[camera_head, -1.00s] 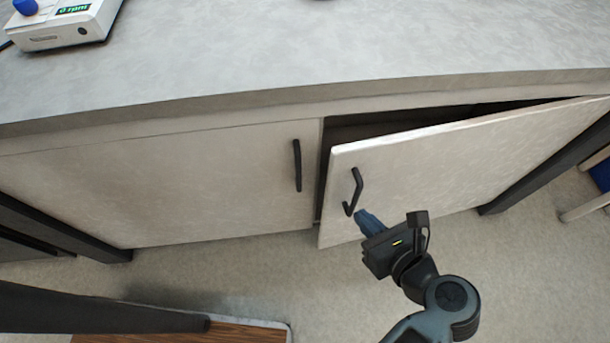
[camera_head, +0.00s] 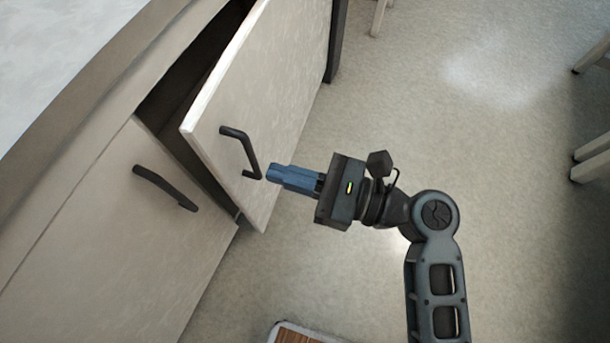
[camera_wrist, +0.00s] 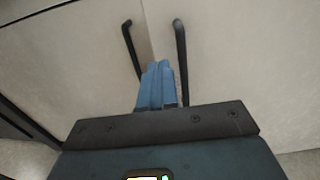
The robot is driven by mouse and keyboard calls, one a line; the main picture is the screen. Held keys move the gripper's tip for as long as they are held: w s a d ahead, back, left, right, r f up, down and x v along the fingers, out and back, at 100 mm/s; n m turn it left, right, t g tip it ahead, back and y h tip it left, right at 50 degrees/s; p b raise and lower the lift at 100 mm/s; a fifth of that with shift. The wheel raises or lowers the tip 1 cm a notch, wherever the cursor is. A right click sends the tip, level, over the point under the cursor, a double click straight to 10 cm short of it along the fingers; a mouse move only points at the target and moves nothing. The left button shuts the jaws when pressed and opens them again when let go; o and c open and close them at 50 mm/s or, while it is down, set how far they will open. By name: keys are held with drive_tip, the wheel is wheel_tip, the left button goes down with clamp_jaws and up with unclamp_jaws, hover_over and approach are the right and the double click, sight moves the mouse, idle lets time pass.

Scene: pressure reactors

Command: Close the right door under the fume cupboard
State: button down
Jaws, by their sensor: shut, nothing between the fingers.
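The right door (camera_head: 262,95) under the fume cupboard stands partly open, with a dark gap along its top and its free edge. Its black bar handle (camera_head: 243,152) is near that edge; in the wrist view the handle (camera_wrist: 181,60) is just right of the fingers. My gripper (camera_head: 270,173), with blue fingers, is shut and empty. Its tips are in front of the door, close to the handle's lower end; I cannot tell whether they touch the door. The left door (camera_head: 110,225) is shut, and its handle (camera_head: 166,188) also shows in the wrist view (camera_wrist: 132,50).
The pale worktop (camera_head: 60,50) overhangs the doors at upper left. A dark cabinet leg (camera_head: 337,40) stands beyond the right door. Stool legs (camera_head: 592,155) are at the right edge. A wooden-topped board (camera_head: 300,334) lies at the bottom. The floor between is clear.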

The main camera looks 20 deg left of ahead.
sight(217, 156)
drive_tip(key=a+b, duration=0.1)
drive_tip(key=a, duration=0.7)
drive_tip(key=shift+s+b, duration=0.1)
drive_tip(key=shift+b, duration=0.25)
drive_tip(key=a+p, duration=0.1)
drive_tip(key=a, duration=0.3)
drive_tip(key=shift+s+a+r, duration=0.1)
drive_tip(key=shift+a, duration=0.55)
drive_tip(key=shift+d+p, duration=0.1)
drive_tip(key=shift+p, duration=0.2)
